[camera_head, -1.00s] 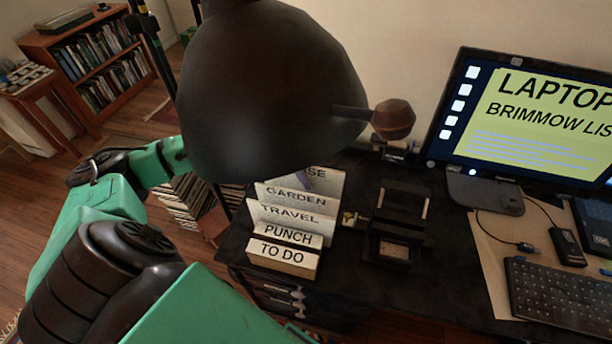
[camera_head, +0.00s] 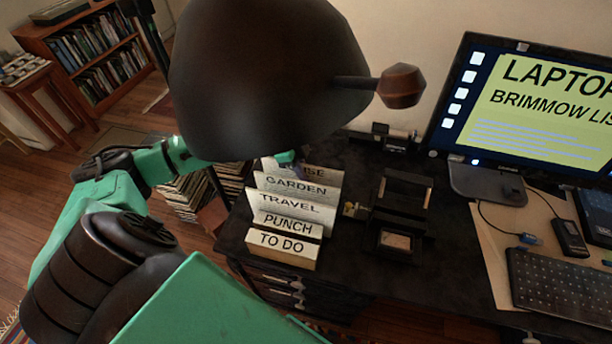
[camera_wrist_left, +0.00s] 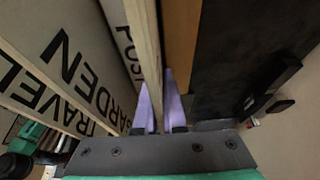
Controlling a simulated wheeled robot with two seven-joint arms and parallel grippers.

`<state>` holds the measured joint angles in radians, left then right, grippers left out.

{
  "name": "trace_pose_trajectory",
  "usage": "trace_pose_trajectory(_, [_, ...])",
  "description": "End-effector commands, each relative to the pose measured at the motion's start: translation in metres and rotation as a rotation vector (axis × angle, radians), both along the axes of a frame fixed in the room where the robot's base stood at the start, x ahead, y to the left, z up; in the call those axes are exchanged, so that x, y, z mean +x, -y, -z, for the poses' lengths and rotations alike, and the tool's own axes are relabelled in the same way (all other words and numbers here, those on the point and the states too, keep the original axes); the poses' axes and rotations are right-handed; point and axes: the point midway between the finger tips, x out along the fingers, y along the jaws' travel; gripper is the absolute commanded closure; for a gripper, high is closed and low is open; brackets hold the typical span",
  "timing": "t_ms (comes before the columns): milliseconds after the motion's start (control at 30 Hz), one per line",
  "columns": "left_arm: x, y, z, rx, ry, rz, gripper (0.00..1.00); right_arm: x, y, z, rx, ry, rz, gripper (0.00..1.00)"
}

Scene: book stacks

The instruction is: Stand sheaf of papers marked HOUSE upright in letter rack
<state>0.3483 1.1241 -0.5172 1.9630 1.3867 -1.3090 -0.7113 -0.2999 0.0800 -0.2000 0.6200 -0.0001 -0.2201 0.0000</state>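White upright pieces stand in a row on the dark desk, marked TO DO (camera_head: 282,250), PUNCH (camera_head: 287,224), TRAVEL (camera_head: 290,204) and GARDEN (camera_head: 297,184). Behind GARDEN is a piece (camera_head: 325,173) whose label is partly hidden and ends in what looks like SE. My left gripper (camera_wrist_left: 157,105) has its purple fingers on either side of a thin pale upright edge (camera_wrist_left: 147,40), with lettering on the face beside it. I cannot tell whether they press on it. The letter rack is not clearly told apart from the row. My right gripper is not in view.
A large dark lamp shade (camera_head: 265,85) hides much behind the row. A black desk item (camera_head: 398,245) stands right of the row. A monitor (camera_head: 540,115) and a keyboard (camera_head: 565,290) are at the right. Books are stacked on the floor at the left (camera_head: 185,200).

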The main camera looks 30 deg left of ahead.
Motion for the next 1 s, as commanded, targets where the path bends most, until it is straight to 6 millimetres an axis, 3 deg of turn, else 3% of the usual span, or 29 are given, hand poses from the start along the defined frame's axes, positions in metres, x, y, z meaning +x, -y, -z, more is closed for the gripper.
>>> trace_pose_trajectory(67, [-0.001, 0.000, 0.001, 0.000, -0.002, 0.001, 0.58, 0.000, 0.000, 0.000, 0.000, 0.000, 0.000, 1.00])
trace_pose_trajectory(267, [-0.001, -0.003, -0.005, 0.001, -0.002, -0.001, 0.58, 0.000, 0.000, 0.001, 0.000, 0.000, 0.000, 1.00])
trace_pose_trajectory(367, [-0.002, -0.010, -0.022, 0.004, 0.002, -0.001, 0.58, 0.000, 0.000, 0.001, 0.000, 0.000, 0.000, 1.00])
trace_pose_trajectory(700, [-0.014, -0.044, -0.111, 0.003, 0.002, 0.000, 0.58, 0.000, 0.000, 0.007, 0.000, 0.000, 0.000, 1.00])
trace_pose_trajectory(833, [-0.017, -0.051, -0.129, 0.001, 0.002, -0.001, 0.58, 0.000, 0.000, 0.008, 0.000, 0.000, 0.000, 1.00])
trace_pose_trajectory(1000, [-0.018, -0.053, -0.135, 0.000, 0.000, 0.001, 0.58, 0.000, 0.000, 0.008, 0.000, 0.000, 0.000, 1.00])
